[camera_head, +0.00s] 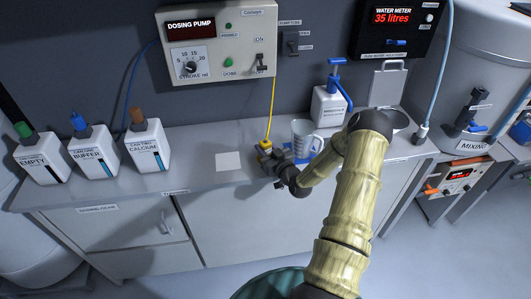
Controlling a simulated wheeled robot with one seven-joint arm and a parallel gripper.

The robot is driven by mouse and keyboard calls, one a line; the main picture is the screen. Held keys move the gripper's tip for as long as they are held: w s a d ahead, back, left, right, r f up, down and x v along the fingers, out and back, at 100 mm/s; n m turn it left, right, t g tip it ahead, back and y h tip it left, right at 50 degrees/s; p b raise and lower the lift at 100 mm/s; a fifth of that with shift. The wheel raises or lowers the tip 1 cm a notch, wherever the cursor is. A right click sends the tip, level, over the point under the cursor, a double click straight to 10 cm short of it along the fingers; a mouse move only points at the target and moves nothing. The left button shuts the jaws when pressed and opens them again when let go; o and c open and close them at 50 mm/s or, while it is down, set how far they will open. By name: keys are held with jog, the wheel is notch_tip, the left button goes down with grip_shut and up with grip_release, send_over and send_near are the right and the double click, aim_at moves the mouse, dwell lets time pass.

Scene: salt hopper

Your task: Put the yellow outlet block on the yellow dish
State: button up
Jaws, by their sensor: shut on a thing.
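The yellow outlet block (265,145) is at the lower end of a thin yellow tube (271,105) that hangs from the dosing pump. My gripper (267,156) is at the block, shut on it, over the counter just left of the clear jug. The fingers are small and partly hidden by my wrist. I cannot make out the yellow dish; it may be hidden behind my gripper or arm.
A clear measuring jug (303,138) stands close to the right of my gripper. A white pump bottle (330,104) is behind it. A white square (229,161) lies on the counter (195,150) to the left. Labelled bottles (145,146) stand farther left.

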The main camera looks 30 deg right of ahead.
jog(key=shift+f, duration=0.6)
jog(key=shift+f, duration=0.1)
jog(key=shift+f, duration=0.1)
jog(key=o, duration=1)
jog(key=shift+r, duration=0.2)
jog(key=s+d+b, duration=0.1)
jog(key=s+b, duration=0.2)
jog(key=s, duration=0.9)
jog(key=shift+d, duration=0.15)
